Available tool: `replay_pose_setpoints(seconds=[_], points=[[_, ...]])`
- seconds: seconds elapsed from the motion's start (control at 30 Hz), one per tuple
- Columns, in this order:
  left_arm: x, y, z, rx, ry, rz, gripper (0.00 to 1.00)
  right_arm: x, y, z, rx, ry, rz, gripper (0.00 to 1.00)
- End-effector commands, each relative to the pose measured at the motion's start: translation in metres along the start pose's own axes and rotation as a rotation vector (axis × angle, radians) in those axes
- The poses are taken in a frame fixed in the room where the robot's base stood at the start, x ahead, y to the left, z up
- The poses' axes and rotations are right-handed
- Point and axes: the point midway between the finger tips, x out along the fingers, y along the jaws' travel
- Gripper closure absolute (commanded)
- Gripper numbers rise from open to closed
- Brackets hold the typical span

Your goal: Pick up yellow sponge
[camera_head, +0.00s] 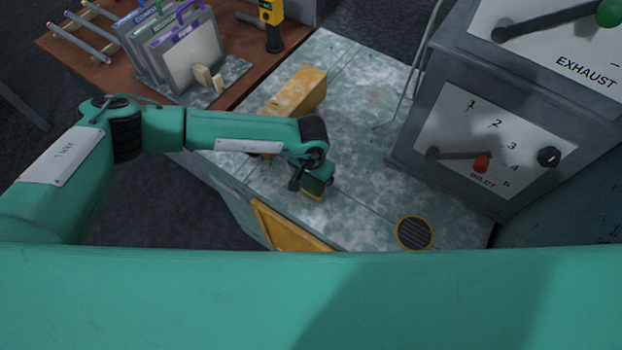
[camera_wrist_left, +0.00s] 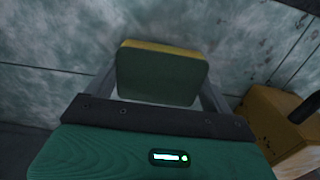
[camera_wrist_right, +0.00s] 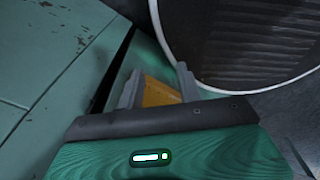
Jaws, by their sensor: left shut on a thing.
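The yellow sponge (camera_wrist_left: 162,75) has a thin yellow layer and a thick dark green layer. My left gripper (camera_wrist_left: 160,88) is shut on it, with one finger on each side. In the head view the sponge (camera_head: 315,194) shows below the left gripper (camera_head: 312,182), over the pale mottled worktop. Whether it touches the worktop is hard to tell. My right gripper (camera_wrist_right: 158,85) shows only in its own wrist view, fingers apart. An orange-yellow surface shows between them, and I cannot tell how near it is.
A yellow block-like object (camera_head: 300,92) stands on the worktop (camera_head: 350,95) behind my left arm. A grey control box (camera_head: 440,170) with levers stands at the right. A round yellow-rimmed grille (camera_head: 414,233) lies near the front. A rack of panels (camera_head: 185,60) stands at the back left.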

Motion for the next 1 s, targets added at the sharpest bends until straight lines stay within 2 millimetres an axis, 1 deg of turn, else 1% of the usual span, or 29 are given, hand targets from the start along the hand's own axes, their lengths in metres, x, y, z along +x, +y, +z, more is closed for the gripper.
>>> replay_pose_setpoints(seconds=[0.17, 0.23, 0.37, 0.5, 0.6, 0.7, 0.83, 1.0], points=[[-0.019, -0.001, -0.001, 0.0, 0.004, 0.0, 0.36, 0.011, 0.0, 0.001, 0.0, 0.0, 0.0, 0.64], [-0.033, -0.001, -0.002, 0.001, 0.005, -0.002, 0.36, 0.018, 0.0, 0.001, 0.0, 0.0, 0.0, 0.64], [-0.072, -0.001, -0.002, 0.002, 0.007, -0.003, 0.36, 0.034, 0.0, 0.003, 0.0, 0.0, 0.0, 0.64], [-0.114, 0.0, -0.001, 0.002, 0.007, -0.002, 0.36, 0.049, 0.0, 0.004, 0.0, 0.0, 0.0, 0.64], [-0.141, -0.001, -0.001, 0.002, 0.006, -0.003, 0.36, 0.057, 0.0, 0.005, 0.0, 0.0, 0.0, 0.64], [-0.162, -0.001, -0.001, 0.0, 0.004, -0.003, 0.36, 0.062, 0.0, 0.005, 0.0, 0.0, 0.001, 0.64], [-0.182, 0.0, -0.001, -0.001, 0.003, -0.002, 0.36, 0.067, 0.001, 0.006, -0.001, 0.0, 0.002, 0.64], [-0.194, 0.0, 0.0, -0.001, 0.001, -0.002, 0.36, 0.069, 0.002, 0.006, -0.001, 0.0, 0.003, 0.64]])
